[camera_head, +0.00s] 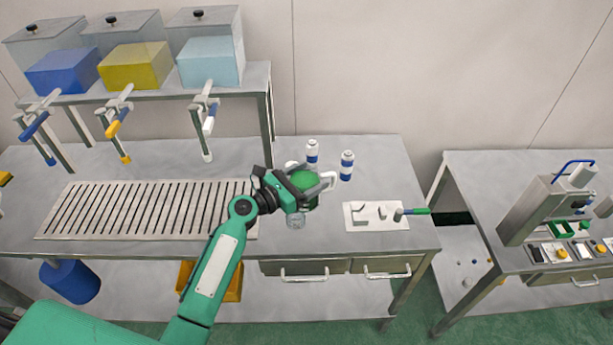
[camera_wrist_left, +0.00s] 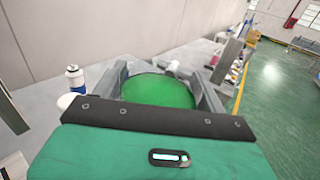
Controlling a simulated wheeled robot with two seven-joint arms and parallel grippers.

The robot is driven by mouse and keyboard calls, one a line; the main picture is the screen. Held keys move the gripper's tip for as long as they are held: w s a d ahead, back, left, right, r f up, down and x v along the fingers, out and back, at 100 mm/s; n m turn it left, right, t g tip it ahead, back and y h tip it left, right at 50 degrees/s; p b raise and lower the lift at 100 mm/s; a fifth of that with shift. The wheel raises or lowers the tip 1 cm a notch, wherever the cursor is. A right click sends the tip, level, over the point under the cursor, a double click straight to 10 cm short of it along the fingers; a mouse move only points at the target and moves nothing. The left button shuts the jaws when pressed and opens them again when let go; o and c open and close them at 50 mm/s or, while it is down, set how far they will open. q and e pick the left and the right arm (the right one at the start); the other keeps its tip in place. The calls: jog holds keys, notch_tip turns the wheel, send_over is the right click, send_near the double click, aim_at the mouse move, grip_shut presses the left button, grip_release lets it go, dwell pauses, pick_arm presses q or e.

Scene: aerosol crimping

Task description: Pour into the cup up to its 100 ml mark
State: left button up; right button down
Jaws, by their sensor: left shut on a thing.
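My left gripper (camera_head: 305,187) is over the middle of the steel table, shut on a round green vessel (camera_head: 304,178) with a pale handle sticking out to the right. In the left wrist view the green round face (camera_wrist_left: 158,91) lies between the two fingers (camera_wrist_left: 160,92). I cannot tell whether this face is liquid or a solid part. A small clear cup (camera_head: 296,221) shows just below the gripper, partly hidden by it. Its marks and its fill level are too small to read. My right gripper is not in view.
Two white bottles with blue bands (camera_head: 312,151) (camera_head: 347,165) stand behind the gripper. A white plate with small parts (camera_head: 376,217) lies to the right. A slotted rack (camera_head: 140,210) lies left, under the taps of three tanks (camera_head: 210,62). A crimping machine (camera_head: 545,205) stands on the right table.

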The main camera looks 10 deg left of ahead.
aim_at(316, 181)
pick_arm(q)
jog(key=shift+f+b, duration=2.35)
jog(key=shift+b, duration=0.05)
jog(key=shift+r+n+p, duration=0.4)
jog(key=shift+r+p, duration=0.05)
jog(key=shift+p, duration=0.15)
jog(key=shift+d+r+n+p, duration=0.1)
jog(key=shift+r+n+p, duration=0.2)
jog(key=shift+n+p, duration=0.6)
jog(key=shift+s+n, duration=0.1)
jog(key=shift+n, duration=0.5)
jog(key=shift+f, duration=0.1)
